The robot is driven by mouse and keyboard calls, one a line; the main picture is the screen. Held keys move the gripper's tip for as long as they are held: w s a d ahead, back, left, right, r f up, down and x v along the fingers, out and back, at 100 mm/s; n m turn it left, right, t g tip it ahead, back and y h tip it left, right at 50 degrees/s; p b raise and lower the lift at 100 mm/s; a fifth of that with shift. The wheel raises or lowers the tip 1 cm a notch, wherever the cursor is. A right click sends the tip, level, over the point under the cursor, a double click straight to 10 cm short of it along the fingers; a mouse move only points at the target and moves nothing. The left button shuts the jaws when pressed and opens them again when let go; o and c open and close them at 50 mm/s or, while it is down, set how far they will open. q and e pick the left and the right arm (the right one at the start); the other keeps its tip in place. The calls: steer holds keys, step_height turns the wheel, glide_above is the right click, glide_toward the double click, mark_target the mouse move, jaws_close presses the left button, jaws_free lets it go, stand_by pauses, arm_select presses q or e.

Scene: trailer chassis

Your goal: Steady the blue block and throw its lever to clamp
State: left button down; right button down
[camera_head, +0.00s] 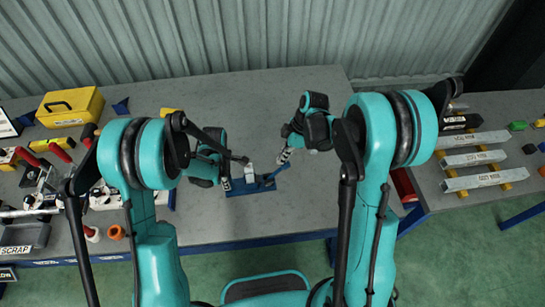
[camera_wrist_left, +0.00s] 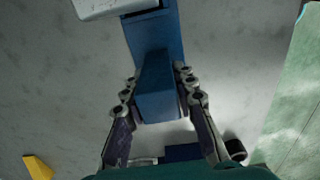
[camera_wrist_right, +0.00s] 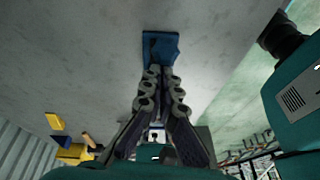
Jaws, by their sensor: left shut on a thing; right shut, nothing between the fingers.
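The blue block (camera_head: 238,190) sits on the grey bench in front of me, with a pale grey piece (camera_head: 249,173) on it. A narrow blue part (camera_head: 277,172) slants up at its right end; I cannot tell for sure whether it is the lever. My left gripper (camera_head: 226,184) is shut on the block's left end; in the left wrist view the fingers (camera_wrist_left: 158,82) grip both sides of a blue upright (camera_wrist_left: 158,95). My right gripper (camera_head: 283,157) is shut and empty near the right end. In the right wrist view its fingertips (camera_wrist_right: 161,70) point at a blue part (camera_wrist_right: 160,47); contact is unclear.
A yellow toolbox (camera_head: 70,107) stands at the back left. Red-handled clamps and a scrap bin (camera_head: 24,237) are at the left. Labelled metal bars (camera_head: 485,179) lie on the right bench. The bench behind the block is mostly clear.

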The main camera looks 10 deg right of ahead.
steer(key=d+f, duration=0.1)
steer(key=d, duration=0.1)
steer(key=d+f, duration=0.1)
steer(key=shift+d+f, duration=0.15)
steer(key=shift+d, duration=0.2)
steer(key=shift+d+r, duration=0.2)
steer(key=shift+d, duration=0.55)
steer(key=d+r, duration=0.6)
steer(key=d, duration=0.1)
steer(key=shift+w+d+r, duration=0.2)
steer(key=shift+d+r, duration=0.05)
steer(key=shift+r, duration=0.05)
